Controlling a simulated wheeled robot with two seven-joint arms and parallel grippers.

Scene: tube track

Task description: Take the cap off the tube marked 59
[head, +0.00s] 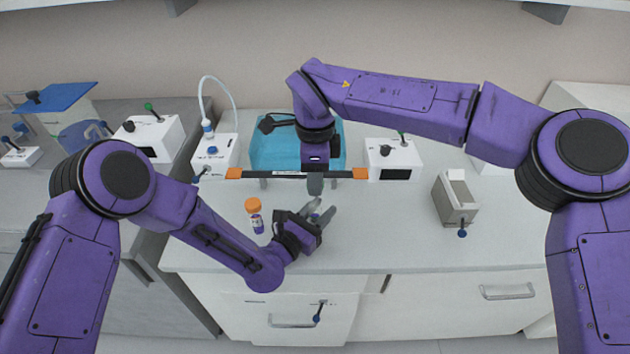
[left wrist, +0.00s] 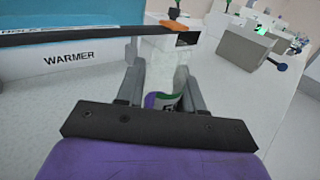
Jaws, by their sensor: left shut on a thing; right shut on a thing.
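A tube (left wrist: 165,103) with a purple and green label shows between my left fingers in the left wrist view. Only part of its number is visible, so I cannot read it in full. My left gripper (head: 317,212) is shut on this tube, above the worktop. My right gripper (head: 315,186) points down from above, just behind my left fingers in the head view. Whether cap and tube are touching or apart cannot be told.
An orange-capped tube (head: 254,214) stands on the worktop left of my left gripper. The teal warmer (head: 265,150) is behind, with a black bar with orange ends (head: 360,173) before it. White devices (head: 400,155) and a grey box (head: 455,200) stand right. The front right worktop is clear.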

